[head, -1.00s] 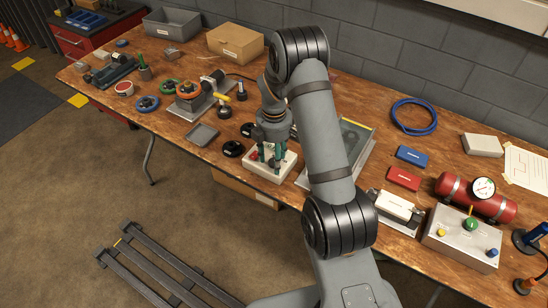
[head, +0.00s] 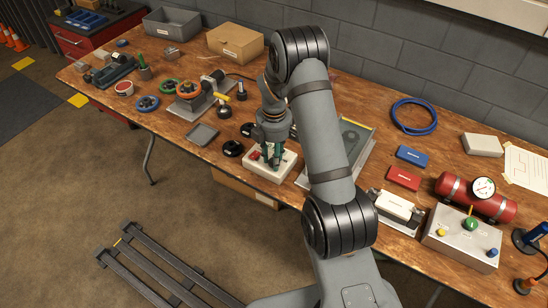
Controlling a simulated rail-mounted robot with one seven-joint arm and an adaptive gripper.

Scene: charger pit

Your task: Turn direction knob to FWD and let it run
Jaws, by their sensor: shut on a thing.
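A pale control box (head: 284,172) sits on the workbench near its front edge. My gripper (head: 269,163) points down at the top of this box, with its green fingers close together. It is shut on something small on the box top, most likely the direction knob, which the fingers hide. The knob's markings and setting cannot be read. A red part (head: 255,155) shows on the box, left of the fingers.
Black round parts (head: 233,148) and a shallow grey tray (head: 202,135) lie left of the box. A grey plate fixture (head: 352,145) stands close on the right, behind my arm. Blue (head: 412,155) and red boxes (head: 403,179) lie farther right.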

